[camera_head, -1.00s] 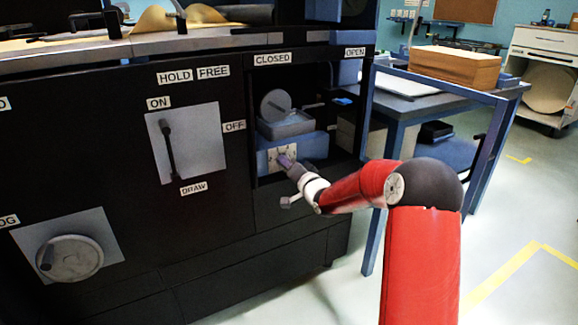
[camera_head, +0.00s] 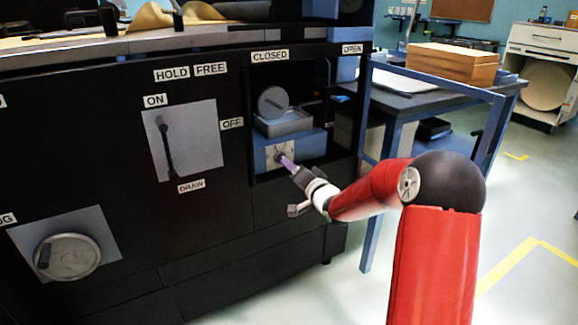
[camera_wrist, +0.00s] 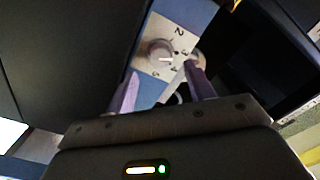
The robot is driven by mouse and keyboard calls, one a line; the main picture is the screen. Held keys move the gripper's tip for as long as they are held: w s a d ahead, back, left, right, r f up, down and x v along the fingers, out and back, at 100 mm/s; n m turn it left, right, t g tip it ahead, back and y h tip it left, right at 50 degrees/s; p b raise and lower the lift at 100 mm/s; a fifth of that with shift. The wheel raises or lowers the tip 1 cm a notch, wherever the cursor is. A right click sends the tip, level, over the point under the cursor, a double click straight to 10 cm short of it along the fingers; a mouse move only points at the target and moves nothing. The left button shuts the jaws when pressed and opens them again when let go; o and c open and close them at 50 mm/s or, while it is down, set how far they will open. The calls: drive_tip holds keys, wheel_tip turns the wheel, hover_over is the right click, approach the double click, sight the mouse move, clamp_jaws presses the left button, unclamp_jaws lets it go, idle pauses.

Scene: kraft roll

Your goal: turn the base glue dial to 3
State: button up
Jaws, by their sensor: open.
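The base glue dial is a round pale knob (camera_wrist: 160,52) on a light plate with printed numbers, among them 2, 3 and 4, in the wrist view. A short white mark on the knob points toward the side with 3 and 4; I cannot tell exactly which number it meets. In the head view the dial plate (camera_head: 270,157) sits on the blue front of the glue unit (camera_head: 312,146). My gripper (camera_wrist: 162,74) is open, with its purple fingers on either side of the knob in the picture and nothing held. In the head view my gripper (camera_head: 286,161) is close in front of the plate; contact is unclear.
A lever panel (camera_head: 195,140) is to the left and a handwheel (camera_head: 68,257) lower left. A blue-framed table (camera_head: 385,105) stands close to the right.

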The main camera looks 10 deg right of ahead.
drive_tip(key=shift+v, duration=1.45)
